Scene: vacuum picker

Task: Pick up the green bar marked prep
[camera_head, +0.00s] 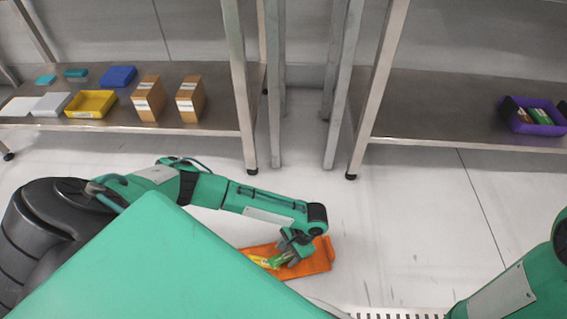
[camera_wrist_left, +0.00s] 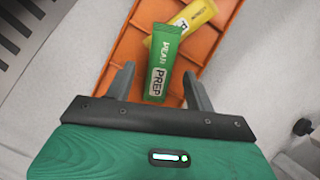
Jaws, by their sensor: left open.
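The green bar marked prep (camera_wrist_left: 163,58) lies in the orange tray (camera_wrist_left: 121,62), partly over a yellow bar (camera_wrist_left: 196,16). In the head view the green bar (camera_head: 281,258) and yellow bar (camera_head: 262,262) show in the orange tray (camera_head: 318,262), partly hidden by my left gripper. My left gripper (camera_head: 289,252) is over the tray. In the left wrist view its open fingers (camera_wrist_left: 157,88) stand on either side of the green bar's near end, with gaps on both sides. My right gripper is out of view; only part of the right arm shows.
The left metal shelf (camera_head: 215,112) bears a yellow bin (camera_head: 91,104), a blue bin (camera_head: 118,76), cardboard boxes (camera_head: 149,99) and small trays. The right shelf (camera_head: 430,105) bears a purple bin (camera_head: 545,128) with bars. Floor right of the orange tray is clear.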

